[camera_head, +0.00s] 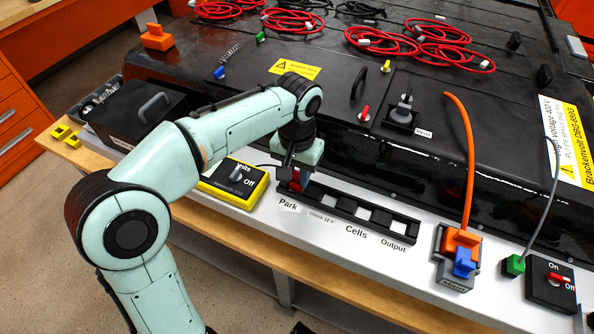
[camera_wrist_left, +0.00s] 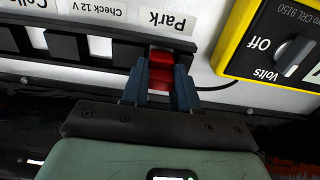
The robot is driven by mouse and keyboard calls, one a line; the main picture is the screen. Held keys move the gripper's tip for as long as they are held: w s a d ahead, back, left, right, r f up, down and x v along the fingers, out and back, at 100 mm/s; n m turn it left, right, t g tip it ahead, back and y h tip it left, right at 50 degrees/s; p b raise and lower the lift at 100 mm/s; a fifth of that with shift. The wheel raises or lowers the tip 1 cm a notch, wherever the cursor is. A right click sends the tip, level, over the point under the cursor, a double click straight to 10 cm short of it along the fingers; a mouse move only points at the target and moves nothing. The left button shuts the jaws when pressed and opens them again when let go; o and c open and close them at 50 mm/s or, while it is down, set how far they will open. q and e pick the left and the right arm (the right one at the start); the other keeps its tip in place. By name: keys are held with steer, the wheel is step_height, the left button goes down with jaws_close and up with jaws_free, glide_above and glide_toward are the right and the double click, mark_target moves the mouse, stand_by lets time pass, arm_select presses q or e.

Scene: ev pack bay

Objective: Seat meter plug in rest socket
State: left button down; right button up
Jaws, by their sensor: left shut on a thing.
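The red meter plug (camera_wrist_left: 160,75) is between the blue-grey fingers of my left gripper (camera_wrist_left: 159,95), which is shut on it. In the head view my left gripper (camera_head: 294,178) is low at the left end of the black socket strip (camera_head: 344,209), by the "Park" label. The plug (camera_head: 296,185) shows there as a small red patch. In the left wrist view the plug is at the Park end of the strip (camera_wrist_left: 68,47). The fingers hide the socket, so I cannot tell how deep the plug is. My right gripper is not in view.
A yellow meter (camera_head: 232,184) with a knob stands left of the strip. The strip's other openings, by Check 12 V, Cells and Output, look empty. An orange-and-blue connector block (camera_head: 459,254) and a black On/Off switch (camera_head: 550,284) stand to the right. The black pack (camera_head: 440,120) rises behind.

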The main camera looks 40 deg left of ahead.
mark_target(297, 173)
arm_select(q)
steer(key=shift+f, duration=0.35)
steer(key=c, duration=0.8)
jaws_free()
steer(key=shift+r, duration=0.15)
step_height(297, 173, up, 13)
steer(key=p, duration=0.3)
steer(key=shift+r, duration=0.1)
